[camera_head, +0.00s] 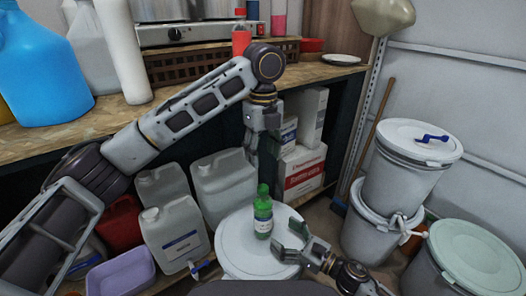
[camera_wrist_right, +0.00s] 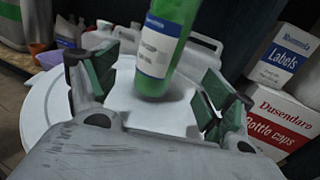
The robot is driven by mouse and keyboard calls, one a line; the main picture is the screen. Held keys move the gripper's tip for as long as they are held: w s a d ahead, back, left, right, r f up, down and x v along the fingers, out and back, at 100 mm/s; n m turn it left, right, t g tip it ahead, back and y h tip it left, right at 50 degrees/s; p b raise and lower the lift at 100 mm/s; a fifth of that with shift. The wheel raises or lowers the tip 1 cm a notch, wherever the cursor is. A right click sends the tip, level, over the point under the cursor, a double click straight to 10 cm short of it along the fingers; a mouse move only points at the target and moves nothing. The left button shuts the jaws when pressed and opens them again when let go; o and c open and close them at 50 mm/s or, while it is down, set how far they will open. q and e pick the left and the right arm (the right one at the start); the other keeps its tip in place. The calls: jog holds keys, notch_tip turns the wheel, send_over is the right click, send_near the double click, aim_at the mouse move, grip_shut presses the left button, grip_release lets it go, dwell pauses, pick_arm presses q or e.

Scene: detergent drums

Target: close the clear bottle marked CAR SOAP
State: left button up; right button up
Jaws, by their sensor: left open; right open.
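A small green bottle (camera_head: 263,218) with a white and blue label stands upright on a round white drum lid (camera_head: 230,254). Its label is too small to read, and I cannot tell if its green top (camera_head: 263,189) is a fitted cap. My right gripper (camera_head: 293,241) is open, low beside the bottle on its right. In the right wrist view the bottle (camera_wrist_right: 160,50) shows just beyond and between my open fingers, its top cut off. My left gripper (camera_head: 262,138) is open and empty, pointing down above and behind the bottle, apart from it.
White jugs (camera_head: 173,235) stand left of the drum, with a lilac tub (camera_head: 120,272). Cartons (camera_head: 302,172) sit behind it under the wooden worktop (camera_head: 118,118). Stacked white buckets (camera_head: 405,170) and a drum with a pale green lid (camera_head: 478,255) are right.

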jog(key=shift+v, duration=1.65)
